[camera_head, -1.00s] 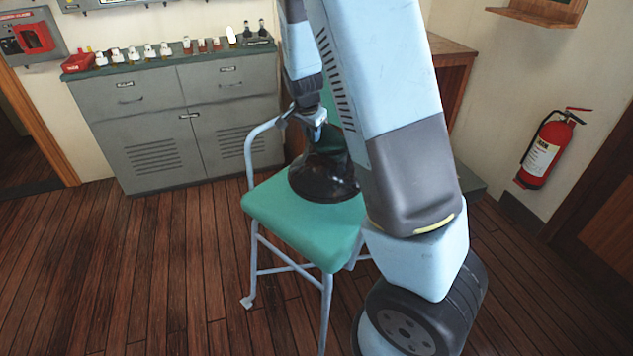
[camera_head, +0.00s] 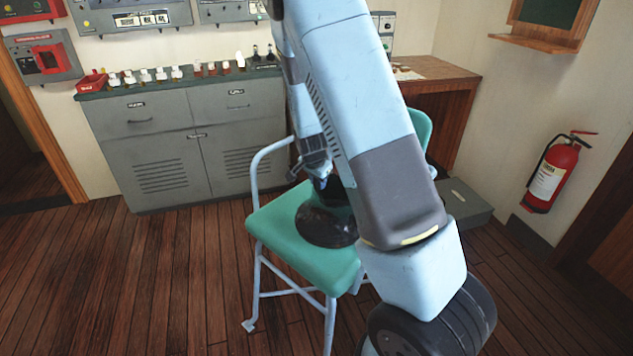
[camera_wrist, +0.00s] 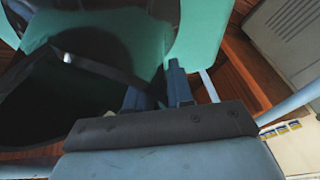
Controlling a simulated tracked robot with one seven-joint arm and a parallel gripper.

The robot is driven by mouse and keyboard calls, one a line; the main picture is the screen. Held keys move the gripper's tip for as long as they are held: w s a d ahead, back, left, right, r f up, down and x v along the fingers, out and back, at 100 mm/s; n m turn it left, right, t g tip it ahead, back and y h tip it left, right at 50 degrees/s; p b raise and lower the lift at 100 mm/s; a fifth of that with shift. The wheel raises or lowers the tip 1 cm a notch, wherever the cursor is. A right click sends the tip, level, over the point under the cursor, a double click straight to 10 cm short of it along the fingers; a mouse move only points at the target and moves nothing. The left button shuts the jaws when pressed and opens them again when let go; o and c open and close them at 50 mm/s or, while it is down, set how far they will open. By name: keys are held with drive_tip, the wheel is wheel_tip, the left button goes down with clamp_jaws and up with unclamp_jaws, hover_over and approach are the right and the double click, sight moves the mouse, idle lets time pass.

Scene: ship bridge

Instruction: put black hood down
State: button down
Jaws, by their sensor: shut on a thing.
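The black hood (camera_head: 325,224) is a glossy dark dome shape at the green seat of a chair (camera_head: 290,248). It is over the middle to front of the seat; whether it rests there or hangs just above, I cannot tell. My gripper (camera_head: 318,172) is above it, shut on its narrow upper part, partly hidden by my arm. In the wrist view, my gripper's two fingers (camera_wrist: 157,88) have a dark strip of the hood (camera_wrist: 40,105) between them, and the hood's dark body fills the left side. The green chair (camera_wrist: 205,25) shows behind it.
Grey cabinets (camera_head: 195,150) with small bottles on top stand behind the chair. A wooden desk (camera_head: 440,75) is at the back right. A red fire extinguisher (camera_head: 553,178) hangs on the right wall. The wooden floor (camera_head: 120,280) at left is clear.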

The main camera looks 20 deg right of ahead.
drive_tip(key=c, duration=1)
unclamp_jaws()
drive_tip(key=v, duration=1)
drive_tip(key=shift+a+r, duration=0.1)
drive_tip(key=shift+r, duration=0.05)
drive_tip(key=shift+v, duration=0.9)
drive_tip(key=s+r+n, duration=0.4)
drive_tip(key=s+r, duration=0.3)
drive_tip(key=s, duration=0.3)
drive_tip(key=s+r+n+t+y, duration=0.1)
drive_tip(key=s+r+n, duration=0.2)
drive_tip(key=s+r, duration=0.4)
drive_tip(key=s+r+n+y, duration=0.1)
drive_tip(key=s+r+n, duration=0.3)
drive_tip(key=s+r, duration=0.4)
drive_tip(key=shift+s+d+n+t, duration=0.15)
drive_tip(key=shift+s+d+t, duration=0.05)
drive_tip(key=shift+s, duration=1.05)
drive_tip(key=shift+s+d+n+t, duration=0.15)
drive_tip(key=shift+s+d+t, duration=0.05)
drive_tip(key=shift+s, duration=1.1)
